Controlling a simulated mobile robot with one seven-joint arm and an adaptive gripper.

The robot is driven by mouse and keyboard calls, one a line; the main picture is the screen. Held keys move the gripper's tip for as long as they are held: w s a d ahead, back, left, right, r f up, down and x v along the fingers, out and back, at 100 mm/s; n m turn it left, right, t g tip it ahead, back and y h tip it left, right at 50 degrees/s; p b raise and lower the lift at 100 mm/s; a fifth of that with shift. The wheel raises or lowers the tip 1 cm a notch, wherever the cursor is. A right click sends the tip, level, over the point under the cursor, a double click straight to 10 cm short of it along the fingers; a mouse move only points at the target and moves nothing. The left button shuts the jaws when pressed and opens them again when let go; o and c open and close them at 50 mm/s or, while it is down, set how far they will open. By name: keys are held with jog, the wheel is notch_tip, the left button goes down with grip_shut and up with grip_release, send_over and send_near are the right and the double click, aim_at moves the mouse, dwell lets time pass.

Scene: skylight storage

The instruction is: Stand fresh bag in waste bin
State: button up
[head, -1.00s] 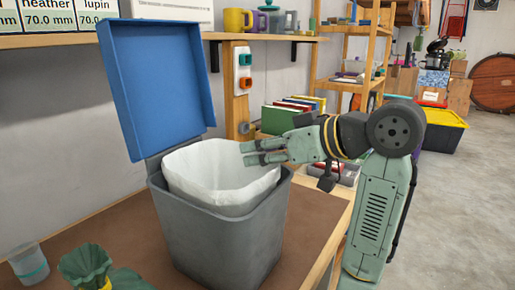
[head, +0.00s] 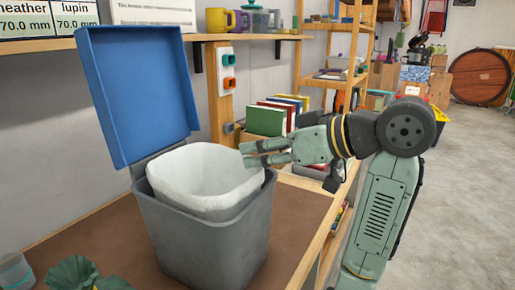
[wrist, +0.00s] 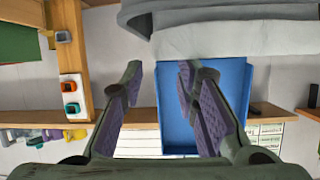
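The waste bin (head: 205,245) is a grey tub on the brown bench top, with its blue lid (head: 140,95) swung up at the back. The white bag (head: 195,170) is inside the bin, open at the top, its upper part standing above the bin's rim. Its bottom is hidden. My gripper (head: 251,154) is at the bag's right rear edge, fingers pointing left; whether it touches the bag is unclear. In the wrist view, my gripper (wrist: 160,85) has its fingers apart with nothing between them; the bag (wrist: 235,38) shows beyond them at the top, beside the blue lid (wrist: 205,85).
A dark green leafy thing (head: 75,274) and a clear cup (head: 14,272) stand at the bench's front left. Upright books (head: 268,120) are behind my gripper. A wall shelf (head: 240,37) with mugs runs above. Open floor lies to the right.

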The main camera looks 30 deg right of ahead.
jog(key=shift+v, duration=0.75)
jog(key=v, duration=1.2)
jog(key=shift+s, duration=0.15)
